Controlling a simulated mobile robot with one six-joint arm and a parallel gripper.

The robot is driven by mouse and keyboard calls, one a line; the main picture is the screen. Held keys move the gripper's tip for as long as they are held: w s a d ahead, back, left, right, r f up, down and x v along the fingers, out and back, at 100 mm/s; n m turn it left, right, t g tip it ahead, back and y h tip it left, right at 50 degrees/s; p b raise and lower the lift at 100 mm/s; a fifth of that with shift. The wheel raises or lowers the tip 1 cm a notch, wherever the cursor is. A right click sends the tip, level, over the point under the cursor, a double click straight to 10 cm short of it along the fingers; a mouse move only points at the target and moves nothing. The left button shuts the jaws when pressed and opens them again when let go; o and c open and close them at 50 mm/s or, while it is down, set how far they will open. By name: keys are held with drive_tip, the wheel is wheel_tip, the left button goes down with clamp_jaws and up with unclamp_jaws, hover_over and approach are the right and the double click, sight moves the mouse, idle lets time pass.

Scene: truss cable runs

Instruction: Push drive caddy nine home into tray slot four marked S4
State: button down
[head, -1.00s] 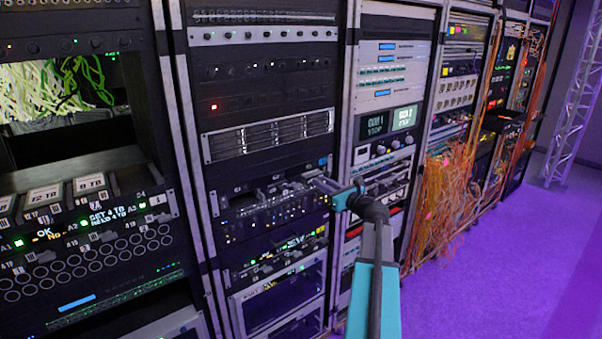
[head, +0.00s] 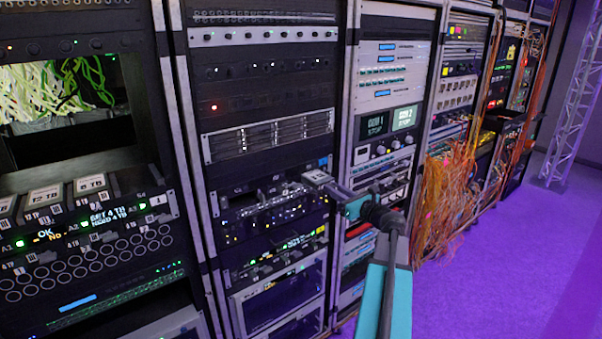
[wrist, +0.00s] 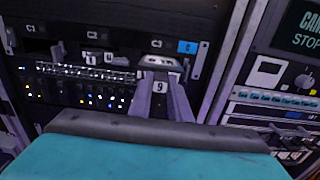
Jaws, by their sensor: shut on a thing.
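My gripper (head: 340,193) is at the front of the second rack. In the wrist view its two fingers (wrist: 161,101) are shut on a grey caddy with a white label reading 9 (wrist: 160,87). This caddy nine sits under the C3 mark, just left of the blue C4 tag; how deep it sits in the bay I cannot tell. Its pale top (head: 317,177) shows beyond my fingers in the head view. The tray (head: 158,215) with a small S4 mark is in the left rack, far from my gripper. The inside of slot four is dark and hard to see.
Other caddies with TB labels (head: 91,184) stand in the left tray. A lit display (head: 107,217) is on its front. A rack upright (head: 178,130) stands between the two racks. Orange cables (head: 450,200) hang at the right. The purple floor (head: 490,280) is clear.

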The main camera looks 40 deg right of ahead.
drive_tip(key=shift+s+a+r, duration=0.1)
drive_tip(key=shift+s+a, duration=0.05)
drive_tip(key=shift+s, duration=1.45)
drive_tip(key=s, duration=0.4)
drive_tip(key=shift+a+p, duration=0.1)
drive_tip(key=shift+p, duration=0.2)
